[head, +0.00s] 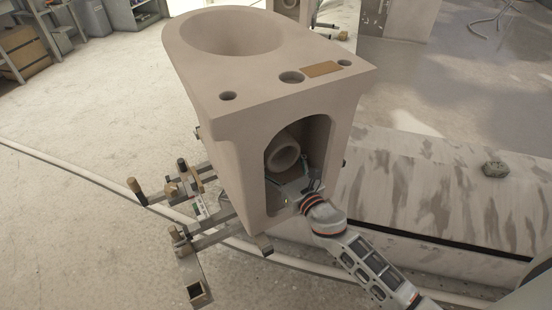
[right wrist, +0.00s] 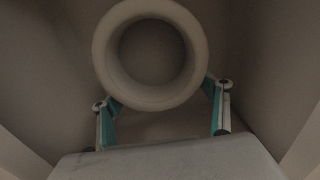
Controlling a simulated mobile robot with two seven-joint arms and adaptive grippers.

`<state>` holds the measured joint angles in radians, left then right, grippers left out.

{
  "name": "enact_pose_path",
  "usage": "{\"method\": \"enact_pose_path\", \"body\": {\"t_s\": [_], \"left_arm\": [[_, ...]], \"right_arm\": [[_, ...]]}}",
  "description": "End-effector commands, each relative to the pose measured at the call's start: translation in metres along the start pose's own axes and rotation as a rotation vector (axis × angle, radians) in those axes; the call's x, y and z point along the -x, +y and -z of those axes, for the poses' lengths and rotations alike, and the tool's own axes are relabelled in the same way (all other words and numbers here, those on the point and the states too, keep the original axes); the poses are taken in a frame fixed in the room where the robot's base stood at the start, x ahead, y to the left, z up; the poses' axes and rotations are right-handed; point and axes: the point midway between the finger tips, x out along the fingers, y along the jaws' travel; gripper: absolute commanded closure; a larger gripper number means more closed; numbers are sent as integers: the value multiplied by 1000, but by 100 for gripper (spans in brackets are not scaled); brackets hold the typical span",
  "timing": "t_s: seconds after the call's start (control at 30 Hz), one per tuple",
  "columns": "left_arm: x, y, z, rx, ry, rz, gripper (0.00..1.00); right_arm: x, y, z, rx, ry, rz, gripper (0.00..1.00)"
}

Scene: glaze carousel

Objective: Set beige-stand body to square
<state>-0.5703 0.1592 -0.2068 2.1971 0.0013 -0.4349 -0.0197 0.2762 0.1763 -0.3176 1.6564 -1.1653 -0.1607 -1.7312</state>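The beige-stand body (head: 225,110) is a large matte beige ceramic toilet body with an oval bowl on top and an arched opening in its near end. It sits upright, turned obliquely, on a metal stand (head: 208,235) with brown-capped bars. A round outlet pipe (head: 283,153) shows inside the arch. My right gripper (head: 293,186) reaches into the arch just below the pipe. In the right wrist view, its fingers are apart at the lower sides of the pipe's ring (right wrist: 150,96). Their tips are partly hidden, and contact cannot be told. My left gripper is out of view.
A long mottled pale block (head: 430,190) lies to the right with a small dark item (head: 495,169) on it. A pale hose or rail (head: 95,163) curves across the floor. Shelving and a brown box (head: 22,52) stand at the back left. The left floor is open.

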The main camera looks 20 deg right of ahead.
Motion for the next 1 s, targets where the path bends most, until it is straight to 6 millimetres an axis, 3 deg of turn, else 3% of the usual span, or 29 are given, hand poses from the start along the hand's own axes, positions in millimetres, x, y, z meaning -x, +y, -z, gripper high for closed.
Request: {"method": "enact_pose_path", "body": {"t_s": [0.07,0.53,1.0], "left_arm": [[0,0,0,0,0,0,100],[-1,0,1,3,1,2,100],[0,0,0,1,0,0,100]], "right_arm": [[0,0,0,-1,0,0,8],[9,0,1,0,1,0,8],[96,0,1,-2,3,2,8]]}}
